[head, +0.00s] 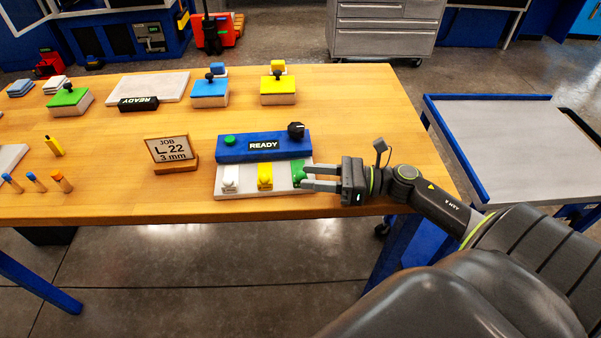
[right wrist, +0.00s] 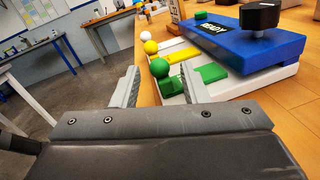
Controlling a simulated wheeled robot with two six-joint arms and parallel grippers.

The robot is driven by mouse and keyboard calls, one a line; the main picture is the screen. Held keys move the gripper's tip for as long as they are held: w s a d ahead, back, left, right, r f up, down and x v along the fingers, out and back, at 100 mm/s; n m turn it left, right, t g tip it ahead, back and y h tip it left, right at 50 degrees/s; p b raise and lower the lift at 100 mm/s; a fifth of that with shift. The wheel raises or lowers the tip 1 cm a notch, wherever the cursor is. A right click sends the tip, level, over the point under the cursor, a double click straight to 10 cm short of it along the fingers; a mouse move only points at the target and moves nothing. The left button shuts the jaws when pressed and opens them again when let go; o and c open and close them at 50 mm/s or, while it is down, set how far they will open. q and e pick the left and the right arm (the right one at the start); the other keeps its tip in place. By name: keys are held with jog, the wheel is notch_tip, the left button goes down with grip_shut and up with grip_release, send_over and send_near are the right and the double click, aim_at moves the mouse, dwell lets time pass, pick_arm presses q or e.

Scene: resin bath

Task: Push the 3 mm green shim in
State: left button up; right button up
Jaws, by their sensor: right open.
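The green shim (head: 298,170) lies at the right end of the white base of the blue READY fixture (head: 230,153). In the right wrist view its green ball knob and block (right wrist: 171,86) stand at the base's near edge, with a flat green part (right wrist: 212,72) reaching toward the blue body. My right gripper (head: 304,178) is open, its fingers pointing at the shim; in the right wrist view the knob shows between the fingertips (right wrist: 158,76). Whether a finger touches it is unclear. My left gripper is out of view.
A yellow shim (head: 265,178) and a white shim (head: 230,178) sit left of the green one. The job sign (head: 167,149) reads "L 22 3 mm". The fixture carries a green button (head: 229,140) and a black knob (head: 296,130). Blue and yellow stamp-like blocks stand farther back.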

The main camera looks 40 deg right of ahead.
aim_at(301, 176)
jog(key=shift+p+x, duration=0.35)
jog(key=shift+x, duration=1.3)
grip_shut()
